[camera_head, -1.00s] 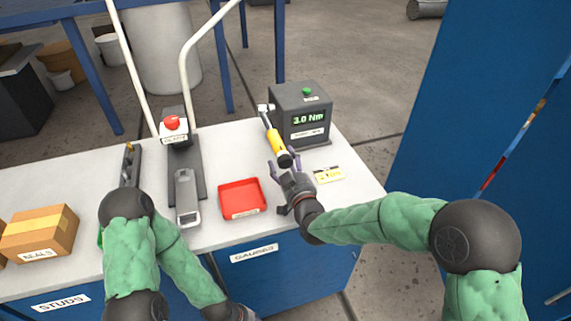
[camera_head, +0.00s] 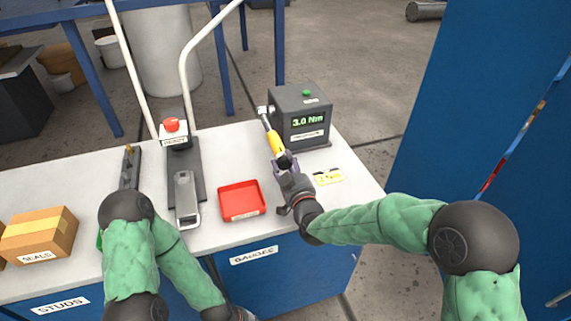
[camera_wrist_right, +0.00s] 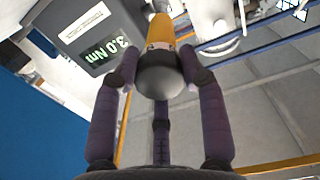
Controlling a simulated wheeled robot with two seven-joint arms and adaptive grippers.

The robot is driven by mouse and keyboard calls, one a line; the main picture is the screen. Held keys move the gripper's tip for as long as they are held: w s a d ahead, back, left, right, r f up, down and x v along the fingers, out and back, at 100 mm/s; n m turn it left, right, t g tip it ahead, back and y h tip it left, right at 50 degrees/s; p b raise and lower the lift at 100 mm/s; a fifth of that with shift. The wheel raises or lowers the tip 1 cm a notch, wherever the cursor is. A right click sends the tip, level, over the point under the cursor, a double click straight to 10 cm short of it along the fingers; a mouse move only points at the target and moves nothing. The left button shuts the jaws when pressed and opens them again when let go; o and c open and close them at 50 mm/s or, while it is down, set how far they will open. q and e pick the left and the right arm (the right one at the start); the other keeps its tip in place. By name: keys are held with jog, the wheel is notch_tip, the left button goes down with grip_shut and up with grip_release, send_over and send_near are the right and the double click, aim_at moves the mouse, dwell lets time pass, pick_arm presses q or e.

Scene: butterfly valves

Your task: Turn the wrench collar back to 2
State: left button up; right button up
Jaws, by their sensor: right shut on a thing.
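The torque wrench (camera_head: 274,138) has a yellow handle and a dark collar at its near end. Its head sits at the left side of the grey tester box (camera_head: 301,115), whose display reads 3.0 Nm. My right gripper (camera_head: 284,162) is shut on the dark collar. In the right wrist view the rounded collar (camera_wrist_right: 160,75) sits between the fingers (camera_wrist_right: 158,82), with the yellow handle (camera_wrist_right: 161,30) beyond it.
A red tray (camera_head: 241,213) lies left of my right gripper. A press with a red button (camera_head: 171,125) and a grey handle stands further left. A cardboard box (camera_head: 38,236) is at the far left. A blue cabinet (camera_head: 500,110) rises at the right.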

jog(key=shift+f+n, duration=0.15)
jog(key=shift+n, duration=0.35)
jog(key=shift+s+a+n+b, duration=0.1)
jog(key=shift+n+b, duration=0.2)
jog(key=shift+n, duration=0.3)
jog(key=n, duration=0.3)
jog(key=shift+f, duration=0.1)
jog(key=n, duration=0.3)
jog(key=shift+a+n+h, duration=0.1)
jog(key=shift+n+h, duration=0.2)
jog(key=shift+f+n, duration=0.15)
jog(key=shift+n, duration=1.25)
jog(key=shift+a, duration=0.1)
